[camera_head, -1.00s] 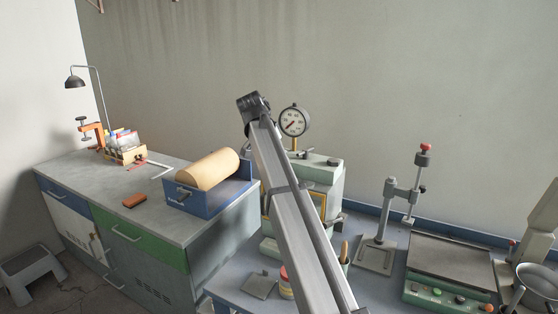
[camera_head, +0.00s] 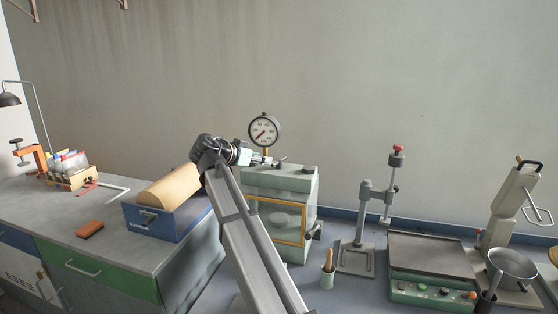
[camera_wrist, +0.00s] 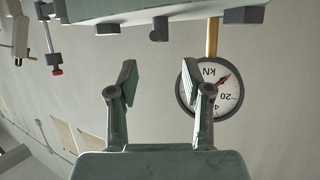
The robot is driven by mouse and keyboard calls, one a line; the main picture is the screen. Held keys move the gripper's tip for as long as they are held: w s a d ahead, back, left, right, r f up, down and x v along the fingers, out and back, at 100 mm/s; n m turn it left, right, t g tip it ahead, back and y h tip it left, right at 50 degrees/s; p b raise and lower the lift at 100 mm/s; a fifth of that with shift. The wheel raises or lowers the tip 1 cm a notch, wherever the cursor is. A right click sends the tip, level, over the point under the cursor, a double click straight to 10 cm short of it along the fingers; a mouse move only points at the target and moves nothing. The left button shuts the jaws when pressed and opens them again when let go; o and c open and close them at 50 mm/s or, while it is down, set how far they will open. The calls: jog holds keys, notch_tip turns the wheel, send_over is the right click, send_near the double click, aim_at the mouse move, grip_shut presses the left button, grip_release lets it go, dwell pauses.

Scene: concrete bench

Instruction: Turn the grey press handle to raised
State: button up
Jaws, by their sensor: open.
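The press (camera_head: 285,180) is a grey-green box with a yellow-framed front window, just right of my arm in the head view. A round kN gauge (camera_head: 264,131) stands on top; it also shows upside down in the wrist view (camera_wrist: 210,88). A small grey lever-like part (camera_head: 317,232) juts from the press's right side; I cannot tell its exact angle. My gripper (camera_head: 268,160) is at the press's top left, in front of the gauge post. In the wrist view my gripper (camera_wrist: 168,82) is open, its fingers apart with nothing between them.
A blue tray (camera_head: 165,222) with a tan cylinder is on the left bench. A grey stand with a red knob (camera_head: 398,149), a green-fronted plate unit (camera_head: 430,290) and a pan (camera_head: 512,262) stand to the right.

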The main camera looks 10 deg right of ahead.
aim_at(277, 160)
jog(key=p+x, duration=0.2)
jog(key=x, duration=0.8)
jog(key=shift+w+d+f, duration=0.15)
jog(key=shift+d+f, duration=0.1)
grip_shut()
